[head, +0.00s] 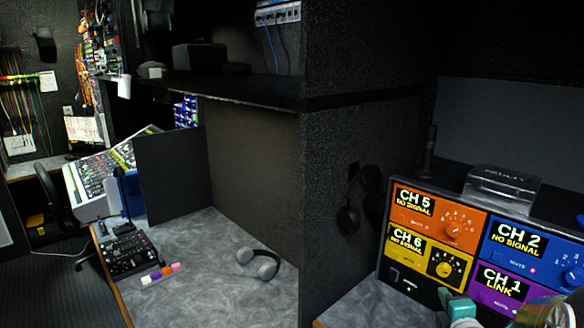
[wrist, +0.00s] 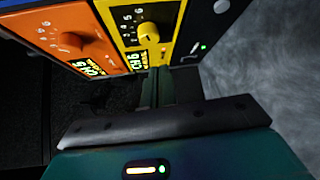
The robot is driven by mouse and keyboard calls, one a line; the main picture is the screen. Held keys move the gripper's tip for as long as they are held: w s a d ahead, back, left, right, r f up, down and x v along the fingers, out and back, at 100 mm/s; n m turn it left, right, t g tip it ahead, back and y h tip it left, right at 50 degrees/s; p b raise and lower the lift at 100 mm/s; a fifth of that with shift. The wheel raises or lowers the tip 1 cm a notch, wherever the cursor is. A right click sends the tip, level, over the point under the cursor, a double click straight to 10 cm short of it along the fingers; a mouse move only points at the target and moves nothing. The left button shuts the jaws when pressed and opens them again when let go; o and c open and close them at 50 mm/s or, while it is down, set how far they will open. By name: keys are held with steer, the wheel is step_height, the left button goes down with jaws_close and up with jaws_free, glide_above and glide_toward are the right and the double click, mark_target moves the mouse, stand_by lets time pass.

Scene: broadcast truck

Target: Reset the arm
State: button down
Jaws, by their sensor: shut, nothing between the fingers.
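My gripper (wrist: 158,82) is shut and empty in the wrist view. Its fingers point toward the lower edge of the yellow CH 6 module (wrist: 145,25); I cannot tell whether they touch it. Teal and grey parts of my arm show at the bottom right of the head view, in front of the channel panel. That panel holds an orange CH 5 module (head: 432,222), the yellow CH 6 module (head: 425,255), a blue CH 2 module (head: 528,250) and a purple CH 1 module (head: 505,287). CH 1 reads LINK; the others read NO SIGNAL.
A grey counter (head: 362,308) lies left of the panel. Headphones (head: 259,263) and a black mixer (head: 128,254) rest on the desk (head: 215,290) beyond a dark partition (head: 325,180). A clear box (head: 502,187) sits on the panel's top.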

steer(key=s+a+r+m+g, duration=0.3)
steer(key=a+r+m+g, duration=0.25)
steer(key=a+m, duration=0.4)
steer(key=s+a+r+m+g+y, duration=0.2)
steer(key=s+a+m, duration=0.5)
steer(key=s+a, duration=0.7)
steer(key=shift+s+a+r+g+y, duration=0.2)
steer(key=shift+s+a+g+y, duration=0.2)
steer(key=shift+s+g+y, duration=0.55)
steer(key=shift+w+m+h, duration=0.2)
steer(key=shift+m+h, duration=0.05)
steer(key=shift+h, duration=0.1)
